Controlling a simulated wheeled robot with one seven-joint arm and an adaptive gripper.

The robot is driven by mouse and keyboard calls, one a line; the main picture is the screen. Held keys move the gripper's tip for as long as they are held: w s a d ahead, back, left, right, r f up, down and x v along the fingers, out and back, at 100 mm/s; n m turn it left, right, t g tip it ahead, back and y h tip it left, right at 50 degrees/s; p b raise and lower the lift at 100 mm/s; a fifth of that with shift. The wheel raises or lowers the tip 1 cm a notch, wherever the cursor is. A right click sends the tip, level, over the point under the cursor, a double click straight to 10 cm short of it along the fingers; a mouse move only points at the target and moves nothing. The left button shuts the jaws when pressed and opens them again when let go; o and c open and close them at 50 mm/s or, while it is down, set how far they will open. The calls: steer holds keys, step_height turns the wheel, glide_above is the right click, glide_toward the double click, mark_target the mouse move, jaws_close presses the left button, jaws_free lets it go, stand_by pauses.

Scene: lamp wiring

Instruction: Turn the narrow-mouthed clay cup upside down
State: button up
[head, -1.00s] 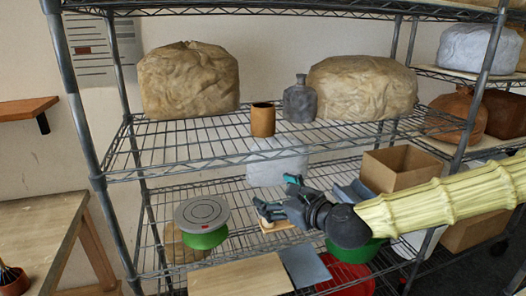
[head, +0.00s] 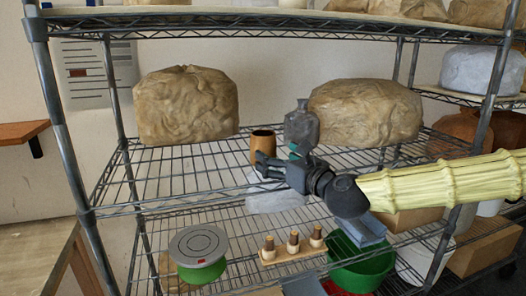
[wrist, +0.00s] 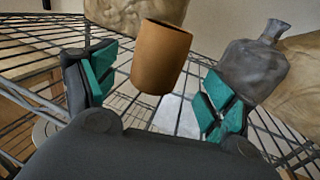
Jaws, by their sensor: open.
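The clay cup (head: 262,147) is a tan-brown cylinder standing upright on the middle wire shelf, its dark opening facing up. It also shows in the wrist view (wrist: 161,60), between and beyond the two fingers. My gripper (head: 275,160) is open and empty, just in front of the cup and partly covering its lower part in the head view. In the wrist view the green-padded fingers (wrist: 158,92) are spread wide to either side, and I see no contact with the cup.
A grey bottle (head: 301,128) stands close right of the cup, near my right finger. Large wrapped clay lumps sit at left (head: 187,106) and right (head: 366,110). The upper shelf (head: 280,29) runs above.

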mark_target(271, 149)
steer(key=shift+w+a+r, duration=0.25)
steer(key=shift+a+r, duration=0.05)
steer(key=shift+r, duration=0.05)
steer(key=p+x, duration=0.2)
steer(key=x, duration=0.1)
steer(key=shift+w+r, duration=0.15)
steer(key=shift+r, duration=0.05)
steer(key=shift+w+a+p, duration=0.3)
steer(key=shift+w+a, duration=0.1)
steer(key=shift+w, duration=0.05)
steer(key=shift+w+f, duration=0.1)
steer(key=shift+w, duration=0.1)
steer(key=c, duration=1.2)
steer(key=shift+c, duration=0.2)
